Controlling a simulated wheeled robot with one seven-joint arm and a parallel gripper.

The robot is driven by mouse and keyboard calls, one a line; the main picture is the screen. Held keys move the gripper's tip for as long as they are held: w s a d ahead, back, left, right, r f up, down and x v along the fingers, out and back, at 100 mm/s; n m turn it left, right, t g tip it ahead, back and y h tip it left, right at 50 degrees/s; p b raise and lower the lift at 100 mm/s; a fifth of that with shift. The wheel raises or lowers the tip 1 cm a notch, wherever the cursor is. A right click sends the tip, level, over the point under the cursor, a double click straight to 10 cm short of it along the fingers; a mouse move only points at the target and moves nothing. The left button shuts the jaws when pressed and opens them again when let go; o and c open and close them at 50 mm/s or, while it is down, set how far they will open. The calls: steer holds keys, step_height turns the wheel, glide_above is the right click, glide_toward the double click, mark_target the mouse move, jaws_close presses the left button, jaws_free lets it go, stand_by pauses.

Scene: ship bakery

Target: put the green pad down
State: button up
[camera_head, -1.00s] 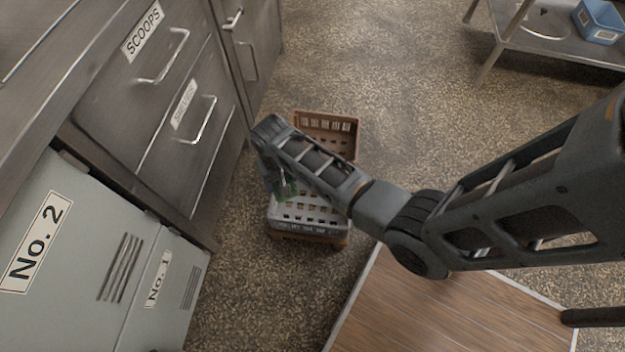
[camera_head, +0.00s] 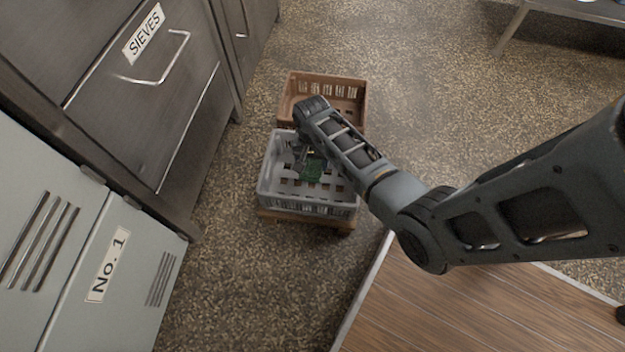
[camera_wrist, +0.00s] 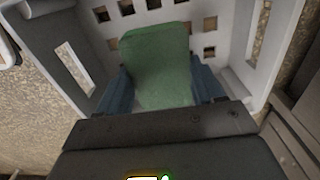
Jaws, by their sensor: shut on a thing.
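The green pad (camera_wrist: 158,62) is between the two blue fingers of my gripper (camera_wrist: 160,88) in the wrist view. In the head view the pad (camera_head: 315,169) shows small, over the inside of a grey crate (camera_head: 308,206). My gripper (camera_head: 304,156) is shut on the pad and partly hidden by my wrist. The crate's white-grey perforated floor and walls (camera_wrist: 268,45) surround the pad in the wrist view. I cannot tell whether the pad touches the crate floor.
A brown crate (camera_head: 291,100) stands right behind the grey one. The grey crate rests on a wooden base (camera_head: 285,215). Steel drawers (camera_head: 150,100) and a No. 1 cabinet (camera_head: 125,265) are at left. A wooden board (camera_head: 450,310) lies at lower right. Speckled floor is free between.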

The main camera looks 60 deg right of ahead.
step_height(320, 180, down, 10)
steer(key=b, duration=0.5)
steer(key=shift+f+b, duration=0.15)
steer(key=shift+b, duration=0.2)
steer(key=o, duration=1.1)
step_height(320, 180, up, 12)
steer(key=p, duration=0.6)
steer(key=shift+r+p, duration=0.2)
steer(key=shift+p, duration=0.15)
steer(key=shift+s, duration=0.1)
